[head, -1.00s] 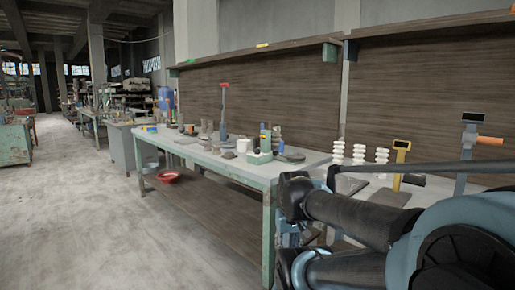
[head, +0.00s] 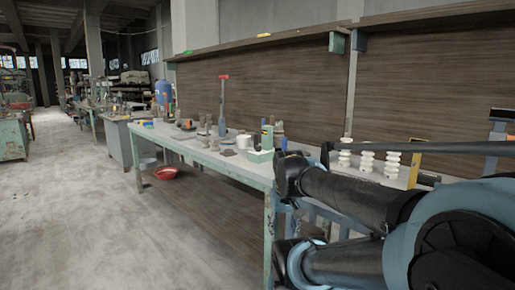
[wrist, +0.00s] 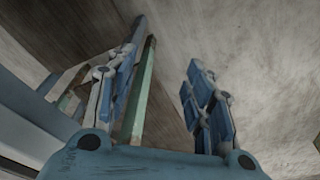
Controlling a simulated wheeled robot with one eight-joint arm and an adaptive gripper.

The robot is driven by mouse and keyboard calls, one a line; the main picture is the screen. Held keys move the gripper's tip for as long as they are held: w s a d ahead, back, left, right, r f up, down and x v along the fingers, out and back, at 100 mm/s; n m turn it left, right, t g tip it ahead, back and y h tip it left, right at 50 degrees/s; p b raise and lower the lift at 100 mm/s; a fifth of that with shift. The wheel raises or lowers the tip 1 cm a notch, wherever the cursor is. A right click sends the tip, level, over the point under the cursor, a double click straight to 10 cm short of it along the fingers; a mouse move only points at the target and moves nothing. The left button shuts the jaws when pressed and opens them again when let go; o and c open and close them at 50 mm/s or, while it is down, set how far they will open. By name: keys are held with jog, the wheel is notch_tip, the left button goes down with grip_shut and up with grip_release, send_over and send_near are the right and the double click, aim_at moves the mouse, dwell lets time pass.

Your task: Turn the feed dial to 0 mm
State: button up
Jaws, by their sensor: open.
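I cannot make out a feed dial in either view. My gripper (wrist: 165,78) shows in the wrist view with its two blue jointed fingers wide apart and nothing between them. Behind the fingers are a pale, blurred floor and a green bench leg or rail (wrist: 138,92). In the head view, my arm fills the lower right and hides part of the bench behind it; the gripper itself is not clear there. A tall grey upright with a red top (head: 223,103) stands on the green-framed bench (head: 258,178).
The bench top also bears a white mug (head: 244,141), a green block (head: 260,156) and several small items. White stacked pieces (head: 367,162) and a yellow post (head: 416,163) stand at right. A red bowl (head: 166,173) is on the lower shelf. Floor at left is clear.

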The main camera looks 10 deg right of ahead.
jog(key=w+r+m, duration=0.2)
jog(key=w+r, duration=1.1)
jog(key=r, duration=0.1)
notch_tip(320, 180, up, 16)
jog(key=m+t+h, duration=0.1)
jog(key=m+h, duration=0.2)
jog(key=m, duration=0.3)
send_over(258, 146)
jog(key=s+a, duration=0.4)
jog(key=a, duration=0.1)
jog(key=x, duration=1.6)
jog(key=shift+d+f, duration=0.2)
jog(key=shift+f, duration=0.1)
jog(key=c, duration=1.1)
